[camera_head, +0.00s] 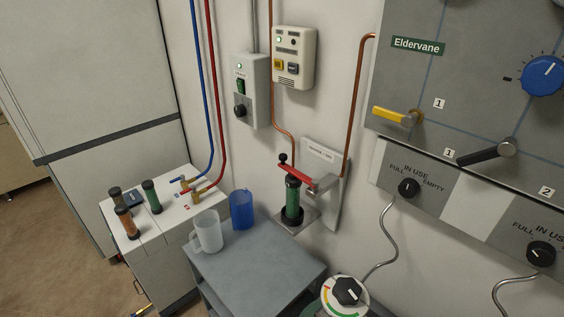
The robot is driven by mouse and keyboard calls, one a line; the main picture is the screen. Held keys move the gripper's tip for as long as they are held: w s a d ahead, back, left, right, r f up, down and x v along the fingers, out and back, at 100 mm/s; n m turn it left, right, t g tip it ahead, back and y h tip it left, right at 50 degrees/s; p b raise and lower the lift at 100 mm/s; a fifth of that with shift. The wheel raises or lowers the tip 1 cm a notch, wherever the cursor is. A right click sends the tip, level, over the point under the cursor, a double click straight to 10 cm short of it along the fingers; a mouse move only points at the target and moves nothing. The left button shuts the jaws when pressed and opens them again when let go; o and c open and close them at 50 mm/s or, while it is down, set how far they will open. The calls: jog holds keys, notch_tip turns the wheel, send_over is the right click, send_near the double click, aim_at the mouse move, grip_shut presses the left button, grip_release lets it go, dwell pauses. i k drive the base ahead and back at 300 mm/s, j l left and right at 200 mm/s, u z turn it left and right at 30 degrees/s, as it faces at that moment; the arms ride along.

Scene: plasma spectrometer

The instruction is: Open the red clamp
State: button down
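The red clamp (294,173) is a red lever with a black ball knob (283,158) at its left end. It joins a grey metal bracket (324,184) on a pale wall plate (330,215), right of centre in the head view. The lever lies across the top of a green cylinder with black ends (292,198), which stands upright on a small grey shelf. I cannot tell whether the lever presses on the cylinder. My gripper is not in view.
A grey cart (255,262) below the clamp holds a clear mug (207,232) and a blue cup (241,209). A white cabinet (165,215) with several cylinders stands left. A gas panel (475,90) hangs right; a dial-topped vessel (345,292) stands below.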

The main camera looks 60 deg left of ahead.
aim_at(294, 174)
jog(key=u, duration=1.45)
